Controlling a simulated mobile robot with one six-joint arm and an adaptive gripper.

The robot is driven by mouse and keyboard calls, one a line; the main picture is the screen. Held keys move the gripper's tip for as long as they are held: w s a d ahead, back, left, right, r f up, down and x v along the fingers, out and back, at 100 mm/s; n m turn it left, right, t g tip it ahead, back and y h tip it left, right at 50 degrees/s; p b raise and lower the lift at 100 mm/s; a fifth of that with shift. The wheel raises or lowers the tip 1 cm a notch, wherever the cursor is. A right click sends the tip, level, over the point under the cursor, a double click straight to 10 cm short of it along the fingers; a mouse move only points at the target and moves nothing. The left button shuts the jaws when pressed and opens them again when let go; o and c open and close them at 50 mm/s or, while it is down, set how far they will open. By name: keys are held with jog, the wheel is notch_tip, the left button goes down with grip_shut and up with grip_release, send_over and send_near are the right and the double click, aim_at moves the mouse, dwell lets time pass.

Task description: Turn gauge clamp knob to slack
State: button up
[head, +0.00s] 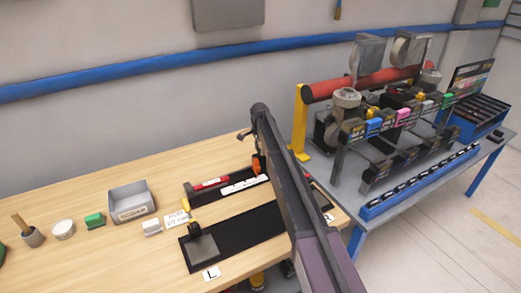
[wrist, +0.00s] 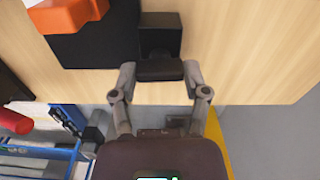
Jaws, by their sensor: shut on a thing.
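In the wrist view my gripper (wrist: 160,73) has its two fingers on either side of a dark knob-like bar (wrist: 160,71), and is shut on it. The bar sits against a black block (wrist: 160,36) near the table's edge. Whether the knob is tight or slack cannot be told. In the head view my arm slants across the right end of the table and hides the gripper and the knob. A long black plate (head: 248,229) lies on the table, with a dark block at its left end.
An orange object (wrist: 66,14) lies close to the gripper in the wrist view. Red and white parts sit in a dark tray behind the plate. A grey bin (head: 131,203) and small items stand at left. A rack with a red tube (head: 350,85) stands at right.

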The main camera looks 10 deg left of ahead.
jog(key=n, duration=0.7)
jog(key=shift+w, duration=0.15)
jog(key=n, duration=0.4)
jog(key=shift+n, duration=1.7)
jog(key=o, duration=1.2)
jog(key=shift+c, duration=0.2)
jog(key=shift+r, duration=0.1)
